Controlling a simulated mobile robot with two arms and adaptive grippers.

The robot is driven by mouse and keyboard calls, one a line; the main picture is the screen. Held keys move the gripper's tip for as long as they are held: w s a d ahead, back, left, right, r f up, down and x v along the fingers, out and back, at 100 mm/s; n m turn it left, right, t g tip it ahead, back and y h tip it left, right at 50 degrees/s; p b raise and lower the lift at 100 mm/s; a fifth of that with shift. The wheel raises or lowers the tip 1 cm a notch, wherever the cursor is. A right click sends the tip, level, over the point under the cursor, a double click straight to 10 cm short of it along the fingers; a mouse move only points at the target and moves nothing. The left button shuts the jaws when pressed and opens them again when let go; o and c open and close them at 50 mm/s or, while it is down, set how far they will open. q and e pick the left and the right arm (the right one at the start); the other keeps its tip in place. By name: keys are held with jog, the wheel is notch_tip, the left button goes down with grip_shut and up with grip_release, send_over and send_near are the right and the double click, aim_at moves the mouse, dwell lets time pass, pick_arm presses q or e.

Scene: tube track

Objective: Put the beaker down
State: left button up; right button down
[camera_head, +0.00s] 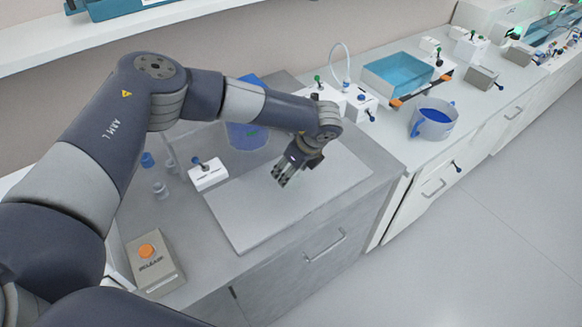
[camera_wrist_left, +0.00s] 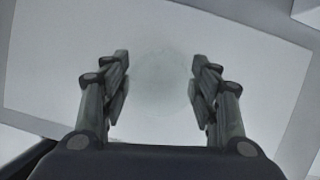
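My left gripper (camera_head: 285,172) hangs over the grey mat (camera_head: 255,218) on the bench, fingers pointing down. In the left wrist view its fingers (camera_wrist_left: 160,85) stand well apart. A faint, round, pale green outline (camera_wrist_left: 160,78) shows between them. It could be a clear beaker seen end-on, or a mark on the mat; I cannot tell. It lies close to both fingertips, and contact is unclear. The head view shows no clear beaker outline at the fingers. My right gripper is in neither view.
A white block with a lever (camera_head: 207,174) sits at the mat's left edge. Small glass vessels (camera_head: 160,188) and a grey box with an orange button (camera_head: 150,260) stand farther left. The mat's front is clear.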

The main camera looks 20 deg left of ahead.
pick_arm(q)
jog(key=shift+o, duration=0.6)
jog(key=shift+r, duration=0.1)
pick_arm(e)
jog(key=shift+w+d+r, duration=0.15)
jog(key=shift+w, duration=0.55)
pick_arm(q)
jog(key=shift+d+r, duration=0.15)
jog(key=shift+r, duration=0.1)
jog(key=b+v, duration=0.3)
jog(key=v, duration=0.8)
jog(key=shift+r, duration=0.15)
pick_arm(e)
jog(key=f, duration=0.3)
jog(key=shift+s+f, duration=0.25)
pick_arm(q)
jog(key=shift+s+d, duration=0.1)
